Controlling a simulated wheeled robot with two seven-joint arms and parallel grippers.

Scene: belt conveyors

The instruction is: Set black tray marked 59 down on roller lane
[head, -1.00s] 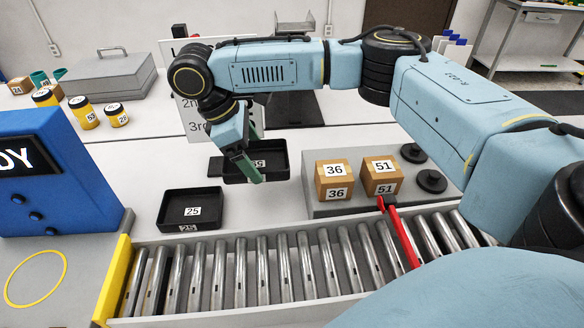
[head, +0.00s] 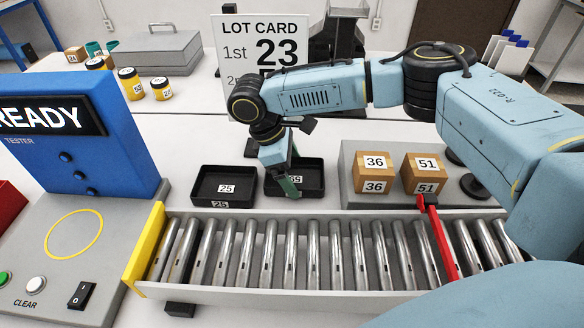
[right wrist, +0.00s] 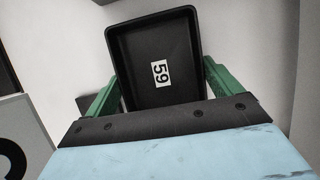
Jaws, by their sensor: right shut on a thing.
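The black tray marked 59 (head: 311,177) is a shallow square tray just behind the roller lane, right of another black tray. My right gripper (head: 289,186) reaches down onto its left part and is shut on it. In the right wrist view the tray (right wrist: 178,52) shows between the green fingers (right wrist: 161,88), its 59 label turned sideways and its near edge hidden by the gripper. I cannot tell whether the tray touches the table. The roller lane (head: 300,205) has bare metal rollers and a yellow left end. My left gripper is not in view.
The black tray marked 25 (head: 223,186) sits close left of it. Cartons 36 (head: 374,173) and 51 (head: 424,174) stand on a grey platform at right. A red bar (head: 437,237) crosses the lane's right part. A blue tester (head: 85,140) stands left. A lot card (head: 262,50) stands behind.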

